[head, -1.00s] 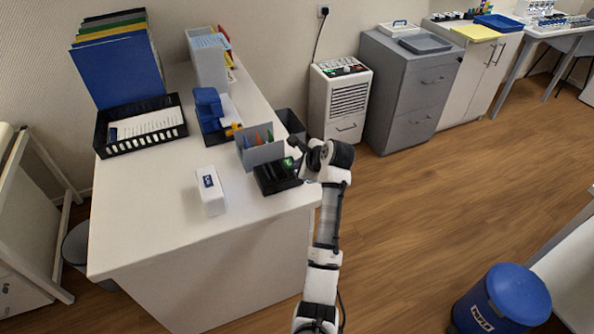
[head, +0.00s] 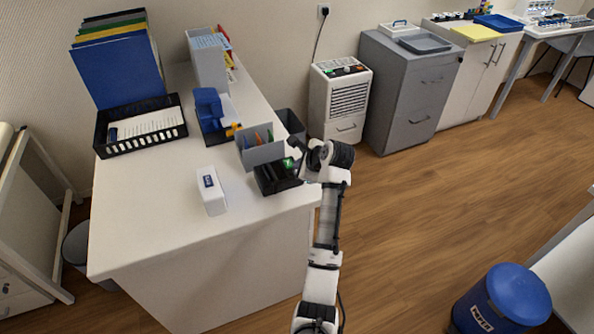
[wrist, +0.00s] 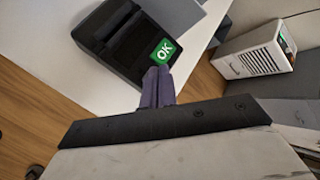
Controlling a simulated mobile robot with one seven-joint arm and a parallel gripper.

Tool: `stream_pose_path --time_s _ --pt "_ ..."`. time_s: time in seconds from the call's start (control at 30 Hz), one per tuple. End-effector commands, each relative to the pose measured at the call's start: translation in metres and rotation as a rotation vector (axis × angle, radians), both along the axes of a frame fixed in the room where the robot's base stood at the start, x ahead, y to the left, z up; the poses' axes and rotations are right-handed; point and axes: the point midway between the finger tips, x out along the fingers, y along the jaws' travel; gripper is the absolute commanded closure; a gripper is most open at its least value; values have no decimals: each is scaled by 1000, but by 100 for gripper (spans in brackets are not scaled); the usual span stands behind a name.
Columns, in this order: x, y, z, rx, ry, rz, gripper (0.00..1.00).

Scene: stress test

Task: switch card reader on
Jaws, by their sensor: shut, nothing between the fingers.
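The card reader (head: 275,177) is a black device with a slotted top at the near right corner of the white desk. In the head view my gripper (head: 298,158) is beside the reader's right end, partly hidden by my wrist.
A grey pen holder (head: 262,152) stands right behind the reader. A white box (head: 212,192) lies to its left on the desk (head: 150,215). A white appliance (head: 340,100) with a control panel stands beyond the desk.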

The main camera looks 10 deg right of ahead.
Motion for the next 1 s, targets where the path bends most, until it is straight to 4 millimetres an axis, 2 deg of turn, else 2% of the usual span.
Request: stream_pose_path --time_s 0.27,1.0 --pt "0 0 -8 1 2 0 100" --pt "0 0 -10 0 1 1 100"
